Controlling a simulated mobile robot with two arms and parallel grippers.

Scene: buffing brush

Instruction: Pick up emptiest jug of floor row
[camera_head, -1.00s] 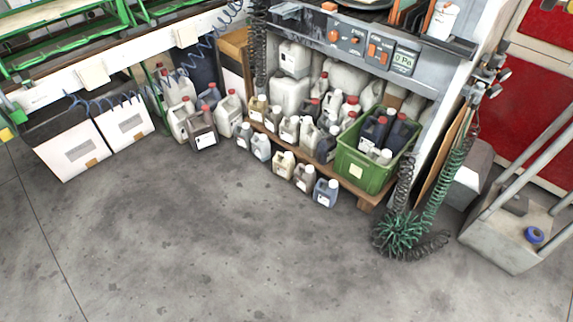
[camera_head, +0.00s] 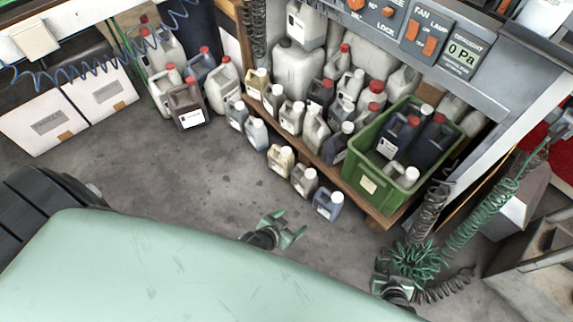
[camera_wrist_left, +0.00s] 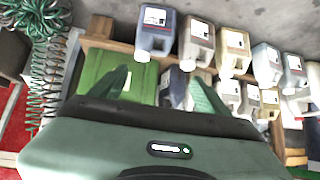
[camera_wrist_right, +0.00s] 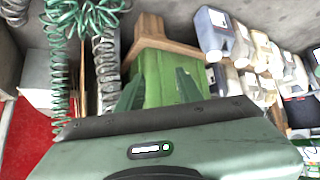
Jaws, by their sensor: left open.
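The floor row is several small jugs in front of the low wooden shelf: a grey-blue jug (camera_head: 237,115), a pale blue jug (camera_head: 257,133), a cream jug (camera_head: 281,159), a grey-brown jug (camera_head: 304,181) and a dark blue jug (camera_head: 327,205) nearest me. They stand upright and apart from my grippers; their fill levels are too small to read. My left gripper (camera_head: 285,230) is open and empty, left of the dark blue jug, which also shows in the left wrist view (camera_wrist_left: 155,30). My right gripper (camera_head: 393,288), mostly hidden, has its fingers apart and empty in the right wrist view (camera_wrist_right: 160,90).
A green crate (camera_head: 359,174) with dark jugs stands at the shelf's right end. More jugs crowd the shelf behind the row. Green coiled hoses (camera_head: 415,260) hang by my right gripper. White boxes (camera_head: 45,122) stand at left. The floor (camera_head: 170,185) left of the row is clear.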

